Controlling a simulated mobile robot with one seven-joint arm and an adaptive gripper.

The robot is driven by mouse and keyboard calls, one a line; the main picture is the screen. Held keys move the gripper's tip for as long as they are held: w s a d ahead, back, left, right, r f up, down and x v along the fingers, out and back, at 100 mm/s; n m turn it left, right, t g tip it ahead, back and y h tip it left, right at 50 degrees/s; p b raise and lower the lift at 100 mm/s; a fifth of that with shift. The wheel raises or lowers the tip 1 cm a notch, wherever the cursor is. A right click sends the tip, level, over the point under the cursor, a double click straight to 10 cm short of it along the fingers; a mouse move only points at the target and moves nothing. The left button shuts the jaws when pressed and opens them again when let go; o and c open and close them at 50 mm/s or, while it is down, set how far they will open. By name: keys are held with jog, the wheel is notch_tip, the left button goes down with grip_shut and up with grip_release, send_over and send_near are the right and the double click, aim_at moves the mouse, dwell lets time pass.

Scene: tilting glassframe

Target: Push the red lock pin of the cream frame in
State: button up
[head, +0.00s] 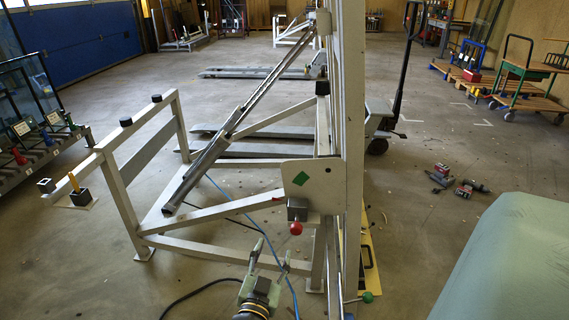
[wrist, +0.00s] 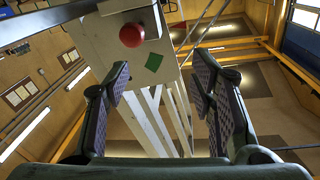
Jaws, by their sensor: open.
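The cream frame (head: 352,130) stands upright in the middle of the head view, with a cream plate (head: 318,190) bearing a green diamond mark near its side. The red lock pin (head: 296,228) has a round red knob and sticks out below a grey block on that plate. In the wrist view the red knob (wrist: 131,35) is at the upper left, with the cream plate (wrist: 150,75) behind it. My gripper (head: 271,256) is open and empty, just below and left of the knob in the head view. In the wrist view its fingers (wrist: 162,95) are wide apart, and the knob is beyond them, not between them.
A cream base with rails and a diagonal strut (head: 225,140) extends left of the upright. A blue cable (head: 265,232) hangs near my gripper. A green-grey covered shape (head: 510,265) fills the lower right. Tools (head: 455,182) lie on the floor at right.

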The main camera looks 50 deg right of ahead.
aim_at(295, 233)
jog(key=shift+m+g, duration=0.4)
jog(key=shift+g, duration=0.2)
jog(key=d+p, duration=0.1)
jog(key=d, duration=0.2)
jog(key=w+d+f+p, duration=0.1)
jog(key=d, duration=0.3)
jog(key=w+d+p, duration=0.1)
jog(key=d+p, duration=0.1)
jog(key=d, duration=0.1)
jog(key=shift+d+f, duration=0.15)
jog(key=shift+d, duration=0.05)
jog(key=shift+w+d+f, duration=0.1)
jog(key=shift+w+d, duration=0.05)
jog(key=shift+d, duration=0.25)
grip_shut()
